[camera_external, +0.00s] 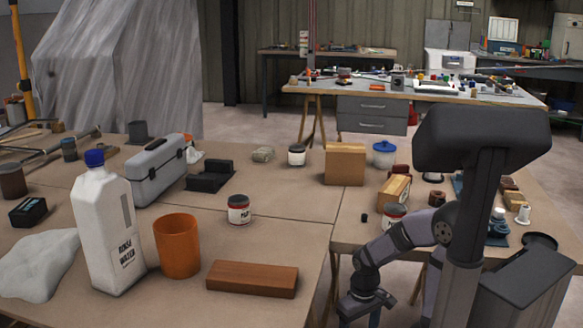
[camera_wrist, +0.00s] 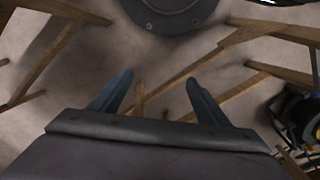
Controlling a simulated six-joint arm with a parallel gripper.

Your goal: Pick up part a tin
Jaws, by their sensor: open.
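Several small labelled tins stand upright on the tables in the external view, and their lettering is too small to read surely. One white-labelled tin with a red band (camera_external: 238,209) stands near the middle of the near table. A similar tin (camera_external: 393,216) stands at the right, partly hidden by my arm. A dark-lidded tin (camera_external: 297,155) stands farther back. My gripper (camera_external: 365,306) is low at the front, right of the near table's edge and apart from all tins. In the wrist view its two fingers (camera_wrist: 159,82) are spread and empty above the floor.
A white rinse water jug (camera_external: 113,230), an orange cup (camera_external: 177,246) and a wooden block (camera_external: 252,279) stand on the near table. The wrist view shows floor and wooden trestle legs (camera_wrist: 262,33).

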